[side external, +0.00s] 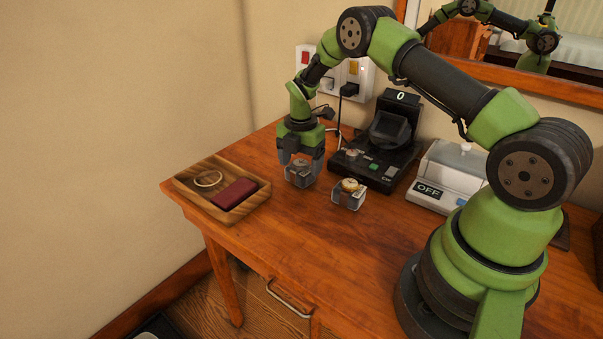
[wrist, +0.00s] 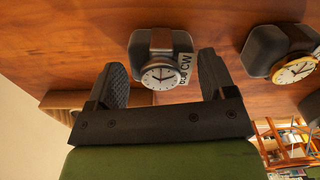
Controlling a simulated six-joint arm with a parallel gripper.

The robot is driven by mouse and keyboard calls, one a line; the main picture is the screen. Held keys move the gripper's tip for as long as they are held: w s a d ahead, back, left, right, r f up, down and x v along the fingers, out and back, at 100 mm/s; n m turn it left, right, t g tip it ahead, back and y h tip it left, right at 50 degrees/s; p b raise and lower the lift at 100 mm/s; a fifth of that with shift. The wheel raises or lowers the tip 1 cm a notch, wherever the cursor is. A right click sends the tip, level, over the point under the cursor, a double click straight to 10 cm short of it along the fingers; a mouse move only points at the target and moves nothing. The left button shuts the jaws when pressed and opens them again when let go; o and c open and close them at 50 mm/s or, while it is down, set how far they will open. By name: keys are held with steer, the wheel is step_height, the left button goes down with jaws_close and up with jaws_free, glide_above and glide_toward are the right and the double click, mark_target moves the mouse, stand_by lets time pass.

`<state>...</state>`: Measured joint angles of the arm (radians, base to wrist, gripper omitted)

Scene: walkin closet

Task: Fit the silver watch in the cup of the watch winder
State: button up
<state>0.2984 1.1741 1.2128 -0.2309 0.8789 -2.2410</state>
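The silver watch (wrist: 160,73) has a white face and sits on a grey cushion-like stand (wrist: 180,41) with a label reading something like "650 CW". In the side view the silver watch (side external: 299,164) is partly hidden by my fingers. My gripper (side external: 302,172) points down over it. In the wrist view my gripper (wrist: 162,80) is open, one finger on each side of the watch, with gaps showing. The black watch winder (side external: 368,163) stands behind and to the right, its display showing "0". Its dark cup (side external: 390,128) looks empty, though its inside is hard to see.
A gold watch (side external: 349,185) on a similar stand is just right of my gripper. A wooden tray (side external: 188,183) with a bracelet and a dark red item is at left. A grey box (side external: 450,174) reading "OFF" and wall plugs (side external: 347,88) with cables are behind.

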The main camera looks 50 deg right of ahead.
mark_target(300, 163)
steer(key=shift+r, duration=3)
steer(key=shift+a+r, duration=0.2)
steer(key=shift+s+a+r+m, duration=1.45)
steer(key=shift+s+a+m, duration=0.45)
steer(key=shift+m, duration=1.35)
steer(key=shift+s+a+r+m, duration=1.4)
steer(key=shift+s+a+m, duration=0.5)
steer(key=shift+m, duration=1.4)
steer(key=shift+s+a+r+m, duration=1.45)
steer(key=shift+s+a+m, duration=0.45)
steer(key=shift+m, duration=1.35)
